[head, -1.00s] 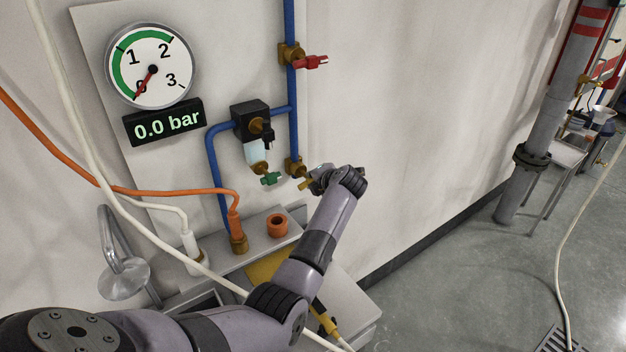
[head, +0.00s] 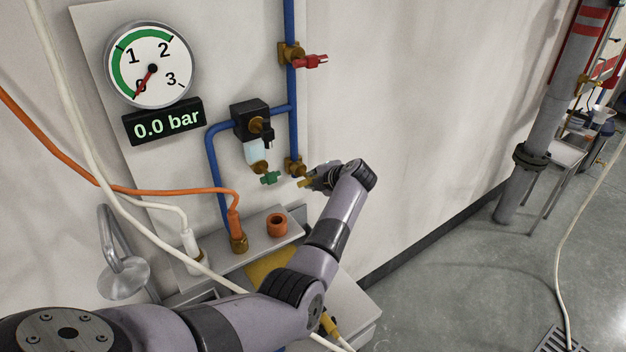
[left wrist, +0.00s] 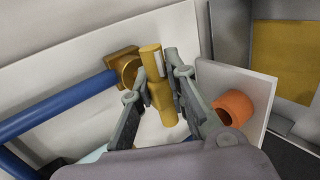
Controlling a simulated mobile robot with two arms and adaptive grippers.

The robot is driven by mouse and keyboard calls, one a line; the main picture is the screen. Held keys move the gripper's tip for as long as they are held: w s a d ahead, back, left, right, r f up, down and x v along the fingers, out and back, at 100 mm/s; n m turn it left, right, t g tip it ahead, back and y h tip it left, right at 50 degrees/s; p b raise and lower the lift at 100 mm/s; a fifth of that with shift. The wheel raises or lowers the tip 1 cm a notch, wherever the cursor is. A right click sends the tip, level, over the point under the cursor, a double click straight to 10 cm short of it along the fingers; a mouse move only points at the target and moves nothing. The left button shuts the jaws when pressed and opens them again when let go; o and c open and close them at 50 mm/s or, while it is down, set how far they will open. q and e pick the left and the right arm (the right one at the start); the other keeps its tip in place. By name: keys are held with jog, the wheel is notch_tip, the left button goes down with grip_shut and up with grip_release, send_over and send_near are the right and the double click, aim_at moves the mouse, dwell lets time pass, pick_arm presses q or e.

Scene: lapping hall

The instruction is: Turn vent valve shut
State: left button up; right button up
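The vent valve seems to be the brass valve (head: 295,166) at the foot of the blue pipe, with a yellow handle (head: 306,183). In the left wrist view its brass body (left wrist: 124,64) joins the blue pipe, and the yellow handle (left wrist: 160,85) lies between my fingers. My left gripper (head: 318,180) reaches it from the right. The gauge (head: 152,66) and display (head: 164,122) read 0.0 bar. My right gripper is out of view.
A red-handled valve (head: 310,61) is higher on the pipe, and a green handle (head: 271,178) is just left of the gripper. Orange (head: 165,191) and white hoses cross at left. An orange ring (head: 277,225) stands on the ledge below.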

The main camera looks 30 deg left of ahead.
pick_arm(q)
jog(key=o, duration=0.5)
jog(key=v, duration=1.2)
dwell(0.3)
